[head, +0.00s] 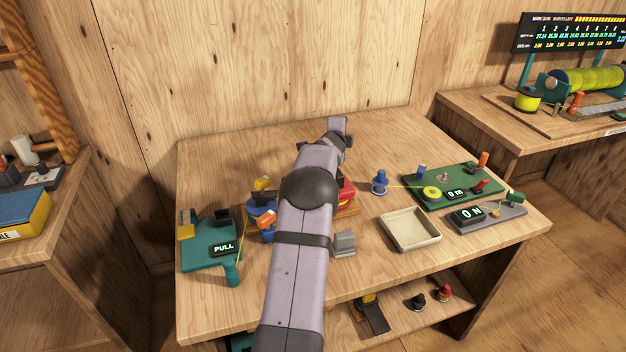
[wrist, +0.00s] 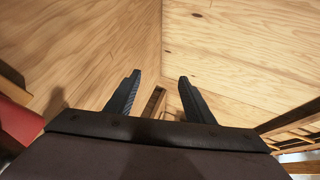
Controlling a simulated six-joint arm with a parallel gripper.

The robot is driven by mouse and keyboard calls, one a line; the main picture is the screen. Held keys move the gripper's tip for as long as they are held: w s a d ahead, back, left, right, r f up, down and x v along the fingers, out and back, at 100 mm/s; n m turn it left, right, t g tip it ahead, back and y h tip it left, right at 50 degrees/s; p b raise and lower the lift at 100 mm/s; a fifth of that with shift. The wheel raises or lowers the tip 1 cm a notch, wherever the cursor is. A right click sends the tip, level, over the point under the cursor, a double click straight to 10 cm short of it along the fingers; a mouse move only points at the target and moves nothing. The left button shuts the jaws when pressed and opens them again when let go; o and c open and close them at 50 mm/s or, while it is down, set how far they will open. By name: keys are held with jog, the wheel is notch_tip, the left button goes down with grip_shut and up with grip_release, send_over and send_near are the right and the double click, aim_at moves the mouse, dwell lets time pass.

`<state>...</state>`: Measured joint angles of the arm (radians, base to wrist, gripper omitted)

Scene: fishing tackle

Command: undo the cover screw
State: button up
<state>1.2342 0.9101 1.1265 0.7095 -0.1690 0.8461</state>
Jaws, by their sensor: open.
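My gripper (wrist: 160,78) is open and empty in the wrist view, its two dark fingers apart before bare wooden walls. In the head view my arm reaches over the middle of the table and its far end is raised near the back; the fingers cannot be made out there. A blue part with an orange knob (head: 266,222) shows left of my arm, and a red part (head: 347,194) on a wooden base shows right of it. My arm hides what lies between them. I cannot make out the cover screw in either view.
A teal stand with a PULL display (head: 224,248) is at the table's left. A grey block (head: 343,243), a shallow empty tray (head: 410,231), a blue spool-like piece (head: 380,183), a green board (head: 425,177) and a grey scale (head: 490,218) are right. The back left tabletop is clear.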

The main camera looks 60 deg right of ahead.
jog(key=a+r+n+g+h+p, duration=0.3)
jog(key=a+r+n+h+p, duration=0.45)
jog(key=a+r, duration=0.75)
jog(key=s+a+f+n+t+y+p, duration=0.1)
jog(key=a+f+n+t+y+p, duration=0.1)
jog(key=a+f+n+y+p, duration=0.45)
jog(key=a+f+n+t+y+p, duration=0.1)
jog(key=a+f+n+y+p, duration=0.25)
jog(key=f, duration=0.65)
jog(key=shift+h, duration=0.85)
jog(key=shift+p+x, duration=0.95)
jog(key=shift+x, duration=2.2)
jog(key=shift+f, duration=0.1)
jog(key=shift+c, duration=0.5)
jog(key=c, duration=0.7)
